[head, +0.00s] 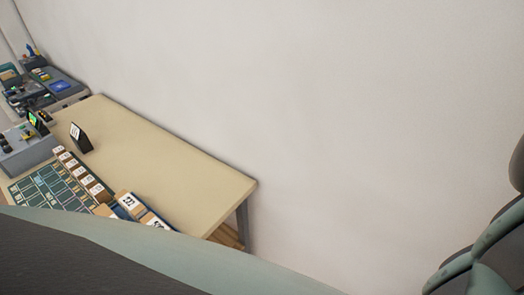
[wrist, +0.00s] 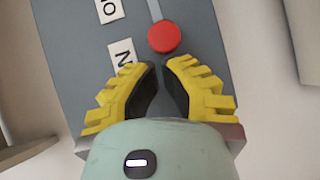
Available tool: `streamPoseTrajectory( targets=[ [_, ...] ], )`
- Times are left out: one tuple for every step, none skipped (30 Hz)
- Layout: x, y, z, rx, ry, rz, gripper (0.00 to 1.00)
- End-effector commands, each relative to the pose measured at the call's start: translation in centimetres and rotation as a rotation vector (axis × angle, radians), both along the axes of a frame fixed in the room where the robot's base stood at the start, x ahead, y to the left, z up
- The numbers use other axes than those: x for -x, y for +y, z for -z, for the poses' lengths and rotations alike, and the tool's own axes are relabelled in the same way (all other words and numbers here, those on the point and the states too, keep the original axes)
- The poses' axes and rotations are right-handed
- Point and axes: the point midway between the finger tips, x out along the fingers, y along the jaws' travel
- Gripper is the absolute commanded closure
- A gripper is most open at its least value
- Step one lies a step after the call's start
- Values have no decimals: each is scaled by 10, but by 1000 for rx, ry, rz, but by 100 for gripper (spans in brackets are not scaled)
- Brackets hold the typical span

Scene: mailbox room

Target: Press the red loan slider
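The red loan slider is a round red knob (wrist: 164,37) on a pale slot in a dark grey panel (wrist: 75,55), in the upper middle of the wrist view. My gripper (wrist: 162,75) has yellow, dark-padded fingers that stand apart with a gap between their tips. The gap is empty, and the knob shows just beyond the tips. I cannot tell how far the tips are above the panel. In the head view I cannot make out the red knob, and my gripper's fingers are not visible there.
White labels (wrist: 125,54) with dark letters sit left of the knob. In the head view a beige table (head: 170,155) holds a green gridded board (head: 50,188), small boxes (head: 83,175) and a black stand (head: 80,138). Its far part is clear. A white wall (head: 300,90) stands behind.

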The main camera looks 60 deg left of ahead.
Motion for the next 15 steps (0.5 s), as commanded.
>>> streamPoseTrajectory(
  targets=[
    [-1, -2, 0, 1, -1, 0, 100],
    [-1, -3, 0, 1, -1, 0, 100],
    [-3, -7, 0, 2, -1, -1, 100],
    [-5, -10, 1, 3, -1, -2, 100],
    [-7, -15, 1, 3, 0, -2, 100],
    [-9, -22, 2, 3, 2, -1, 100],
    [-11, -27, 3, 3, 3, -1, 100],
    [-13, -33, 3, 4, 2, -1, 100],
    [-16, -41, 2, 5, 0, 0, 100],
    [-18, -46, 2, 6, 1, -2, 100],
    [-19, -50, 3, 4, 1, -1, 100],
    [-21, -56, 3, 2, 2, -3, 100],
    [-23, -60, 3, 2, 2, -3, 100],
    [-24, -63, 3, 3, 3, -2, 100],
    [-25, -66, 2, 1, 1, -2, 100]
  ],
)
